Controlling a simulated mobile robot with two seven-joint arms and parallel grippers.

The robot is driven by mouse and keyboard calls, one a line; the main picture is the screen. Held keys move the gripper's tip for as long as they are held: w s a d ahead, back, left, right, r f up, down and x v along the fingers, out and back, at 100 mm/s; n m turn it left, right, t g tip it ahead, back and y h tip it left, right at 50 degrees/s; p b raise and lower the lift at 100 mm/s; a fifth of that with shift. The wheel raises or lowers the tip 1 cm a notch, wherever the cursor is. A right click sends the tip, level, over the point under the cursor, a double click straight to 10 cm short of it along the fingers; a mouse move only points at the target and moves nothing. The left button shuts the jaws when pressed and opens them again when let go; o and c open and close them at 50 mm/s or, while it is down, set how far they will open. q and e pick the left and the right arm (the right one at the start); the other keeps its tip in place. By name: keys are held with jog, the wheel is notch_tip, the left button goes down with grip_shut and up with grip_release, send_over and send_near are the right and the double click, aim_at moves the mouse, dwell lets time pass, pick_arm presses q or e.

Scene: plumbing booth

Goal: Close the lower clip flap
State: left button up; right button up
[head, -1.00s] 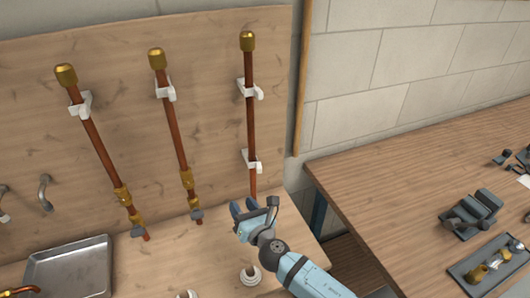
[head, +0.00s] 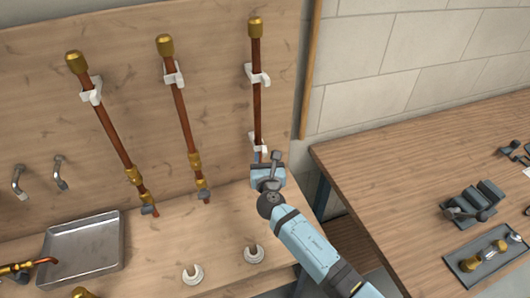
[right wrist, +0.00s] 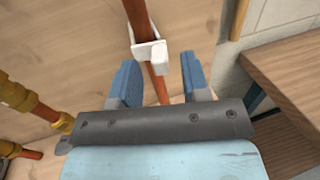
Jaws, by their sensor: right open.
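The lower clip (head: 259,143) is a small white bracket on the right-hand copper pipe (head: 257,105), fixed to the wooden back board. In the right wrist view the lower clip (right wrist: 148,50) sits just beyond my fingertips, with a white block-like part, apparently its flap (right wrist: 160,62), sticking out on the right of the pipe. I cannot tell the flap's exact angle. My right gripper (head: 265,163) is just below the clip. In the wrist view my right gripper (right wrist: 161,85) is open, with its blue fingers on either side of the pipe and nothing gripped. My left gripper is out of view.
An upper white clip (head: 259,77) holds the same pipe. Two more copper pipes (head: 110,135) (head: 182,115) hang to the left. A metal tray (head: 82,248) and white rings (head: 254,254) are on the bench below. A wooden table (head: 400,170) stands at right.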

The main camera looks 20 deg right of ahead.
jog(key=shift+x, duration=0.95)
grip_shut()
jog(key=shift+w+d+r+n+y+p, duration=0.15)
jog(key=shift+d+r+n+y+p, duration=0.1)
jog(key=shift+n+y+p, duration=0.5)
jog(key=shift+w+d+f+n+y, duration=0.15)
jog(key=shift+n+y, duration=0.3)
jog(key=shift+y, duration=0.45)
jog(key=shift+w+d+f+n+y, duration=0.1)
jog(key=shift+n+y, duration=0.3)
jog(key=shift+y, duration=0.45)
jog(key=shift+a, duration=0.1)
